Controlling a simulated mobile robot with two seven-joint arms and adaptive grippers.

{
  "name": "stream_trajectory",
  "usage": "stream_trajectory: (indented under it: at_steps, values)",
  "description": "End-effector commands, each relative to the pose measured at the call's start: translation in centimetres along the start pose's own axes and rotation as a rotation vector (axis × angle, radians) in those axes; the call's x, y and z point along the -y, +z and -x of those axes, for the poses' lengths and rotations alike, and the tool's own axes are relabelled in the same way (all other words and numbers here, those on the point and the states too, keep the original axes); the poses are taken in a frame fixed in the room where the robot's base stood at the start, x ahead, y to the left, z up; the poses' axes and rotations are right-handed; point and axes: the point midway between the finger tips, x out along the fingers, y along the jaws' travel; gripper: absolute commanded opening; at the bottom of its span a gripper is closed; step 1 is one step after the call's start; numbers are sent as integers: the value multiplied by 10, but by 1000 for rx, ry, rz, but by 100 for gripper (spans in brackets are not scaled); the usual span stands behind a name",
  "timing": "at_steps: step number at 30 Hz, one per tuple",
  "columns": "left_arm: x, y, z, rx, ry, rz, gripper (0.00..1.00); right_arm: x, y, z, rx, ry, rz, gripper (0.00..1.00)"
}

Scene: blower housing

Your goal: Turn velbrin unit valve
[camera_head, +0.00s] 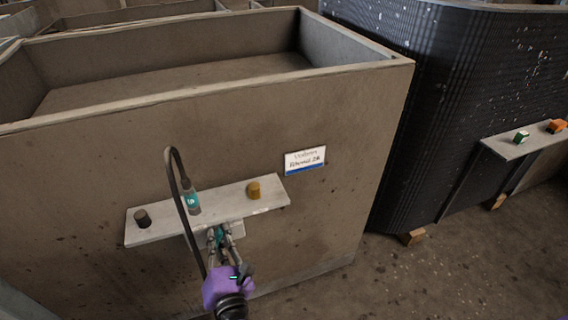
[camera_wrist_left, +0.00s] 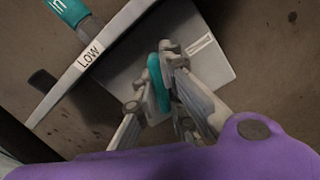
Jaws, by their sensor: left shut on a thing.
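The velbrin unit is a large brown bin (camera_head: 200,150) with a white and blue label (camera_head: 305,160) on its front. A pale shelf (camera_head: 230,207) sticks out from that front, with a small plate (camera_wrist_left: 215,62) below it. A teal valve handle (camera_wrist_left: 158,82) is at this plate. My left gripper (camera_wrist_left: 163,80) is shut on the teal handle, its fingers on both sides of it. In the head view my left gripper (camera_head: 218,240) is just under the shelf's front edge, and its fingers partly hide the handle. My right gripper is not in view.
On the shelf stand a black knob (camera_head: 142,218), a teal-sleeved fitting (camera_head: 192,200) by a curved black hose (camera_head: 172,160), and a yellow-brown knob (camera_head: 254,189). A "LOW" tag (camera_wrist_left: 89,54) is on the shelf edge. A dark ribbed housing (camera_head: 430,110) stands right; open floor (camera_head: 430,280) lies before it.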

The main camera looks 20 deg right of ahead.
Motion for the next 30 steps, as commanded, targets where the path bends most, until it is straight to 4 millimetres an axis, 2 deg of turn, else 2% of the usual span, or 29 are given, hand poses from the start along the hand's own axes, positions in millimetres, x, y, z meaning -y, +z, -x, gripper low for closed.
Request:
stream_trajectory:
  at_steps: [1, 15, 30]
  values:
    - [-1, 2, 0, -1, 1, -43, 0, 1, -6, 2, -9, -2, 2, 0]
    - [0, 1, 0, -1, 0, -491, 0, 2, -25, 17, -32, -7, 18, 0]
    - [2, 0, 0, 0, 0, -924, 0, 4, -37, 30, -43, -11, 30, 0]
